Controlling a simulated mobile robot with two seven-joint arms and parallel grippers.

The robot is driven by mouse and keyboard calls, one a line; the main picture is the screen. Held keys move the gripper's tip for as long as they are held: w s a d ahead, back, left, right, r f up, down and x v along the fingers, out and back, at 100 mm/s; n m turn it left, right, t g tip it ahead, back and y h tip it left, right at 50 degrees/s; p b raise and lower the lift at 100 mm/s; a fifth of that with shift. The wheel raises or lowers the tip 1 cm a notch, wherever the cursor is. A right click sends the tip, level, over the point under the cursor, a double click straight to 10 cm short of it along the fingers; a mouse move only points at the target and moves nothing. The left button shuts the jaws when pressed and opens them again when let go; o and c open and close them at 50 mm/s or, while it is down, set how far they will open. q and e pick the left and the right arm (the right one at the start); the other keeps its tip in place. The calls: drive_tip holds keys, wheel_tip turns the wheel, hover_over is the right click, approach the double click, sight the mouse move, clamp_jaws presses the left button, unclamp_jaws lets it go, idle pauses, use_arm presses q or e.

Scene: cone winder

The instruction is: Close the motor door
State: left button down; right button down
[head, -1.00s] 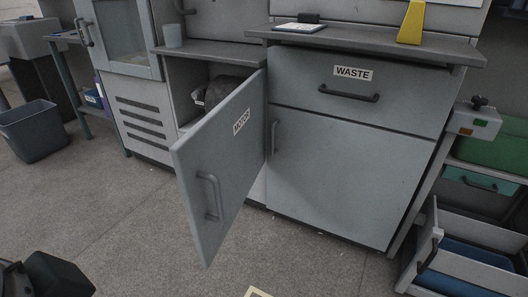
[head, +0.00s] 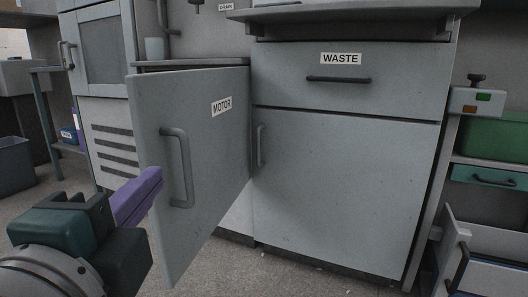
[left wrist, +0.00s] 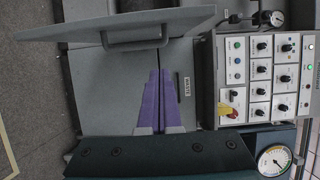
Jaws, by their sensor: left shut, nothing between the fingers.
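The motor door (head: 205,150) is a grey panel labelled MOTOR. It stands open, swung out toward me from its hinge side next to the waste cabinet. Its grey handle (head: 178,168) is on the face turned to me. My left gripper (head: 155,180) has purple fingers that are shut and empty. In the left wrist view the shut fingers (left wrist: 154,100) point at the door (left wrist: 85,32), with the door handle (left wrist: 137,40) just beyond the tips. My right gripper is not in view.
The WASTE drawer (head: 345,85) and a lower cabinet door (head: 340,180) are shut on the right. A pulled-out drawer (head: 475,260) stands at lower right. A control panel (left wrist: 262,75) with knobs shows in the left wrist view. A grey bin (head: 14,165) is at far left.

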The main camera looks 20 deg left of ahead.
sight(150, 151)
use_arm(q)
drive_tip(key=w+a+p, duration=0.1)
drive_tip(key=w+a, duration=0.1)
drive_tip(key=w, duration=0.1)
drive_tip(key=w+a+p, duration=0.1)
drive_tip(key=w+a, duration=0.1)
drive_tip(key=w, duration=0.1)
drive_tip(key=w+a+p, duration=0.1)
drive_tip(key=w+a, duration=0.1)
drive_tip(key=w, duration=0.1)
drive_tip(key=shift+a+r, duration=0.1)
drive_tip(key=shift+a, duration=0.6)
drive_tip(key=shift+s+a, duration=0.1)
drive_tip(key=shift+a, duration=0.05)
